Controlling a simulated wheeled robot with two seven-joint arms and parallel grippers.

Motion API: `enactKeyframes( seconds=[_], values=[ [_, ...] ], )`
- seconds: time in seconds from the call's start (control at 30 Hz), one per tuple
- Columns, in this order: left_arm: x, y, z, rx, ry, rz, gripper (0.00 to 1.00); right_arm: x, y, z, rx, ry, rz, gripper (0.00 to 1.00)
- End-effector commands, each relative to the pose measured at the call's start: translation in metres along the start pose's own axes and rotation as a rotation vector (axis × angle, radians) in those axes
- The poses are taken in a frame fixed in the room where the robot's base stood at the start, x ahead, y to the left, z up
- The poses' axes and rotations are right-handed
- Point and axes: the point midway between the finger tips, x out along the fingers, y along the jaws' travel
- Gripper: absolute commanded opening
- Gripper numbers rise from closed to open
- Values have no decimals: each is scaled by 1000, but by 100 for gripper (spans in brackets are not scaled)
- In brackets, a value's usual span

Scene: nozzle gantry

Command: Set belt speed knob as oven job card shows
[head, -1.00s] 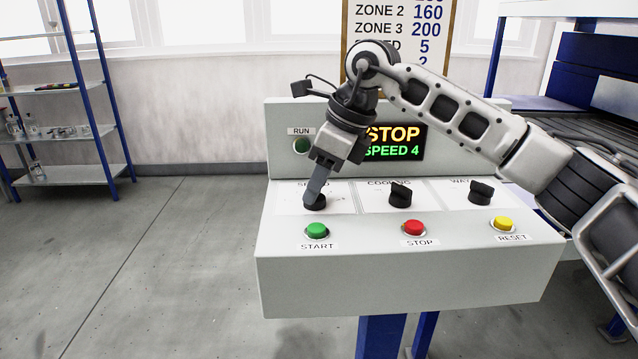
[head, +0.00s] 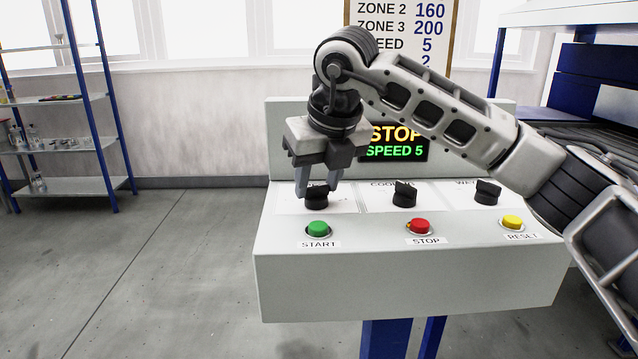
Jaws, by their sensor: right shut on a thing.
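The belt speed knob (head: 317,202) is black and sits at the left of the console's (head: 400,270) sloping top. My right gripper (head: 317,190) points down with its fingers shut on this knob, hiding part of it and its label. The display (head: 395,143) reads STOP and SPEED 5; the arm hides a little of its left side. The oven job card (head: 402,35) hangs behind and shows ZONE 2 160, ZONE 3 200 and a partly hidden speed line with 5. My left gripper is not in view.
The cooling knob (head: 404,195) and a third knob (head: 487,193) stand to the right. Green START (head: 317,229), red STOP (head: 420,227) and yellow RESET (head: 512,222) buttons line the front edge. A blue shelf rack (head: 70,145) stands far left, with open floor between.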

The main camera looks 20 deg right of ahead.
Motion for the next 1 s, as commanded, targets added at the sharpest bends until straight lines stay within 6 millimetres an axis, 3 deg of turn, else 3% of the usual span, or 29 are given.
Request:
enactKeyframes(
  seconds=[0.73,0.77,0.8,0.83,1.0],
  values=[
    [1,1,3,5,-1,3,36,-1,0,1,86,-2,-34,16],
    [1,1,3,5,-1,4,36,-1,0,1,85,-2,-34,44],
    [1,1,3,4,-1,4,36,-1,0,1,85,-2,-33,55],
    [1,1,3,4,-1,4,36,-1,0,1,85,-2,-33,61],
    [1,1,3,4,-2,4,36,-1,0,0,83,-1,-33,61]
  ],
)
